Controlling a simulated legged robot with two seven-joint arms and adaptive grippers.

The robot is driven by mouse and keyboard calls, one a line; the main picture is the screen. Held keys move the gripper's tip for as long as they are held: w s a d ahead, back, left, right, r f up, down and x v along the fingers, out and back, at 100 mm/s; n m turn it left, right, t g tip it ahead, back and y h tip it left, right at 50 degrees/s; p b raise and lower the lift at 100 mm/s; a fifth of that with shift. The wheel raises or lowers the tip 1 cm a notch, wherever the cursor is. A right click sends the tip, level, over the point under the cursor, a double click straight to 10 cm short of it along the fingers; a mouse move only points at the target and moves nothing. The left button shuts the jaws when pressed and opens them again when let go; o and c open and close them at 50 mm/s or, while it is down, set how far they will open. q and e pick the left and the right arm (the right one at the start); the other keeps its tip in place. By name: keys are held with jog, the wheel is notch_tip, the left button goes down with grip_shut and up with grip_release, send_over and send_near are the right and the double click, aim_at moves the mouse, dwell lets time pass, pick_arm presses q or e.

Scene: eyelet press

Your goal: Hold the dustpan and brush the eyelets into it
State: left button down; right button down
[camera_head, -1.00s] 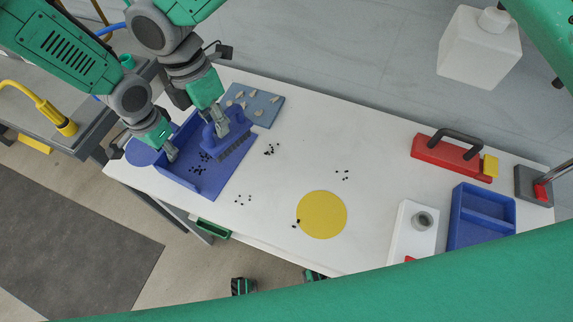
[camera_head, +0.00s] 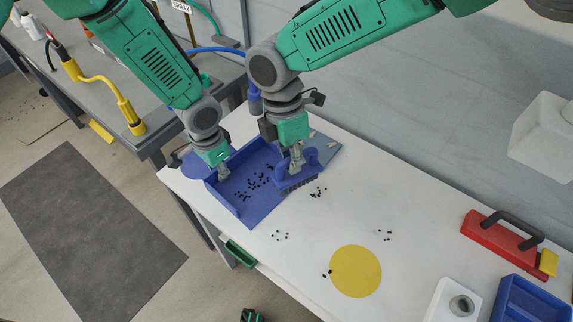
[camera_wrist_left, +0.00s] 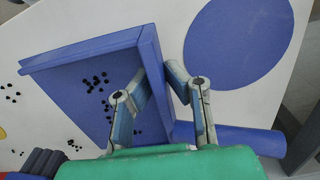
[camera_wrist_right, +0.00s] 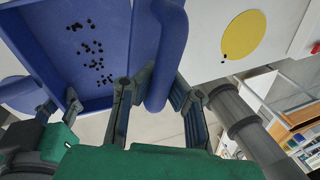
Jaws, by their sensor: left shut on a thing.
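The blue dustpan (camera_head: 262,216) lies at the left end of the white table, with several small black eyelets (camera_head: 258,184) inside. My left gripper (camera_head: 223,172) is shut on its side wall, which runs between the fingers in the left wrist view (camera_wrist_left: 158,88). The brush's dark bristles are at the pan's upper right edge. Loose eyelets lie in groups beside the brush (camera_head: 318,192), below the pan (camera_head: 280,235) and farther right (camera_head: 385,235).
A yellow disc (camera_head: 356,272) lies flat, with a few eyelets at its left edge. A red block with a black handle (camera_head: 500,236), a blue tray (camera_head: 530,302) and a white fixture (camera_head: 452,303) stand at the right. The table between is mostly clear.

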jog(key=s+d, duration=0.5)
jog(key=d, duration=0.7)
jog(key=s+d, duration=0.5)
jog(key=d, duration=0.7)
jog(key=shift+n, duration=0.3)
jog(key=shift+w+a+x, duration=0.1)
jog(key=shift+a+x, duration=0.05)
jog(key=shift+x, duration=0.75)
jog(key=shift+w+a+x, duration=0.1)
jog(key=shift+a+x, duration=0.1)
jog(key=shift+x, duration=0.65)
jog(key=shift+w+a+x, duration=0.1)
jog(key=shift+a+x, duration=0.05)
jog(key=shift+x, duration=0.75)
jog(key=shift+f, duration=0.1)
jog(key=shift+a, duration=0.15)
